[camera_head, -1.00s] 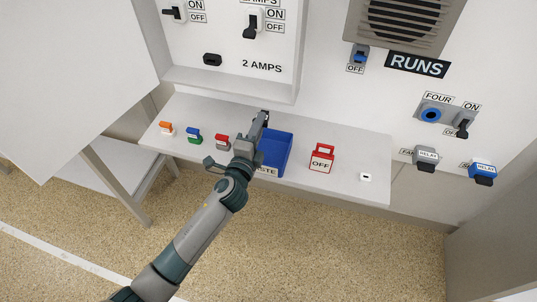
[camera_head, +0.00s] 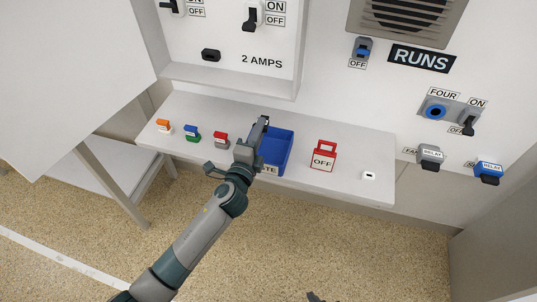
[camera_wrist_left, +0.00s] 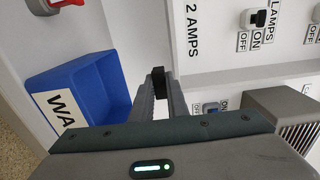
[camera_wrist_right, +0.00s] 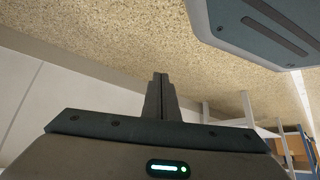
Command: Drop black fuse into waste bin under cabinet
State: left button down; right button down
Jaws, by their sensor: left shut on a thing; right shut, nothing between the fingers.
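My left gripper (camera_head: 264,122) is shut on the black fuse (camera_wrist_left: 158,80), which shows at its fingertips in the left wrist view. In the head view the fingertips are at the back left edge of the blue waste bin (camera_head: 285,152), and the forearm covers part of its label. The bin also shows to the left of the fingers in the left wrist view (camera_wrist_left: 82,82). I cannot tell whether the fuse is over the opening. My right gripper (camera_wrist_right: 161,78) is shut and empty, over the floor, away from the shelf.
The bin stands on a white shelf (camera_head: 345,150) under the cabinet (camera_head: 240,81). Orange, blue-green and red pieces (camera_head: 192,134) stand left of the bin.

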pick_arm(q)
jog(key=shift+f+b, duration=0.9)
jog(key=shift+f, duration=0.2)
pick_arm(e)
jog(key=shift+s+d+f+g+h, duration=0.3)
jog(key=shift+s+d+f+g, duration=0.2)
jog(key=shift+d+f+g, duration=0.25)
pick_arm(q)
jog(key=c, duration=1.6)
grip_release()
jog(key=shift+c, duration=0.2)
jog(key=shift+s, duration=0.1)
